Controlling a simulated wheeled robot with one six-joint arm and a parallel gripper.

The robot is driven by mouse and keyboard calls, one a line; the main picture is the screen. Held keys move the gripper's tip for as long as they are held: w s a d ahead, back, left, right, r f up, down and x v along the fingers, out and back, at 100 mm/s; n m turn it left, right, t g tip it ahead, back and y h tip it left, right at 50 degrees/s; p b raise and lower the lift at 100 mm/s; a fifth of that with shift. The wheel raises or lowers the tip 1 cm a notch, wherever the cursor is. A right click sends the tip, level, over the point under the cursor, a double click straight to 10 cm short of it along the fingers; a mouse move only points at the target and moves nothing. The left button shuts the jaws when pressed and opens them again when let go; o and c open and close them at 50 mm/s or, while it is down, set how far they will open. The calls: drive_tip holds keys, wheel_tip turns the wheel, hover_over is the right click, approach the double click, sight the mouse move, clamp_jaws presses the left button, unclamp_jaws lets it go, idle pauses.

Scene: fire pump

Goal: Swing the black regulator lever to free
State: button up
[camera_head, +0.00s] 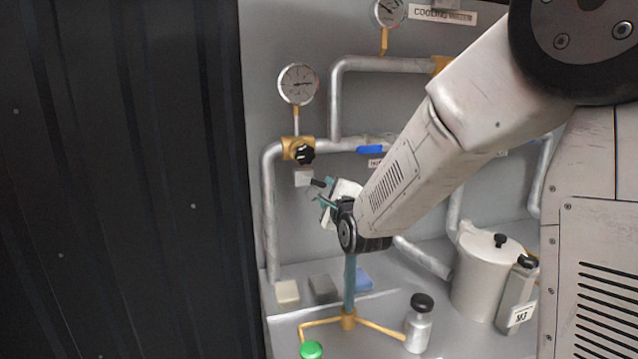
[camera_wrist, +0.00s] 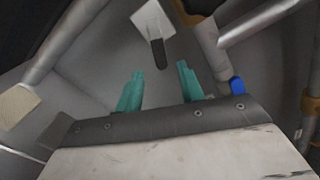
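In the wrist view the lever (camera_wrist: 157,52) hangs from the plate (camera_wrist: 152,20), pointing toward my gripper. My gripper (camera_wrist: 160,68) has its two teal fingers spread apart with nothing between them. The lever's tip lies just beyond the fingertips, roughly between them, and appears apart from both. In the head view my gripper (camera_head: 323,201) is just below the lever, partly hidden by my wrist.
Grey pipes (camera_head: 269,215) frame the panel at left and above. A blue valve handle (camera_head: 369,149) is to the right. Below are coloured blocks (camera_head: 287,291), a brass fitting with a green knob (camera_head: 311,350), a black-capped bottle (camera_head: 419,325) and a metal pot (camera_head: 484,280).

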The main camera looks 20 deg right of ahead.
sight(322, 184)
drive_tip(key=w, duration=0.7)
drive_tip(key=shift+w, duration=0.4)
drive_tip(key=shift+c, duration=0.4)
clamp_jaws()
drive_tip(key=shift+r, duration=0.1)
